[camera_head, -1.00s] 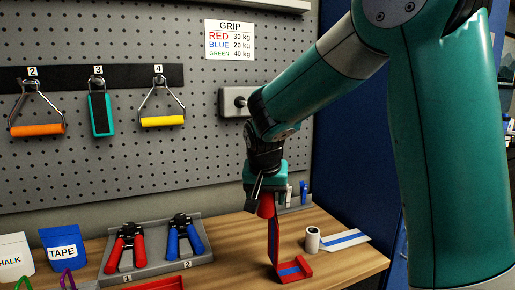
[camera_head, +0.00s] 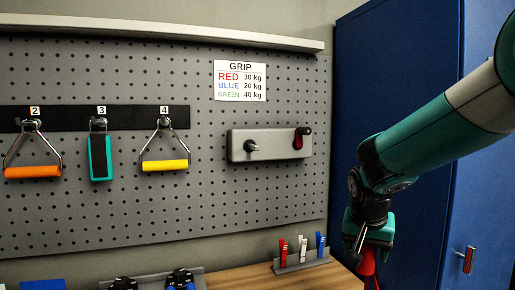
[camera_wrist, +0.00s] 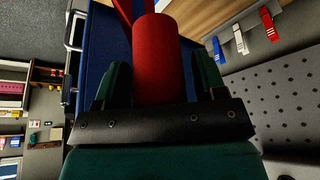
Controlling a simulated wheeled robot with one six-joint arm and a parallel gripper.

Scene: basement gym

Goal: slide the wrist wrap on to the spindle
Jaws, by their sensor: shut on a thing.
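The red wrist wrap shows in the wrist view as a red roll (camera_wrist: 158,55) between the two dark green jaws of my gripper (camera_wrist: 160,80), which is shut on it. Red strips stick out beyond the roll at the top of that view. In the head view my gripper (camera_head: 366,255) points down at the right, with part of the red wrap (camera_head: 367,267) below it, cut off by the lower edge. The spindle (camera_head: 254,146) sticks out of a grey box on the pegboard, up and left of my gripper and well apart from it. It looks empty.
A crank with a red grip (camera_head: 299,138) is on the box's right side. A rack (camera_head: 303,265) with red, white and blue clips stands on the wooden bench (camera_head: 255,280). A blue cabinet (camera_head: 395,60) stands behind my arm. Handles hang at left.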

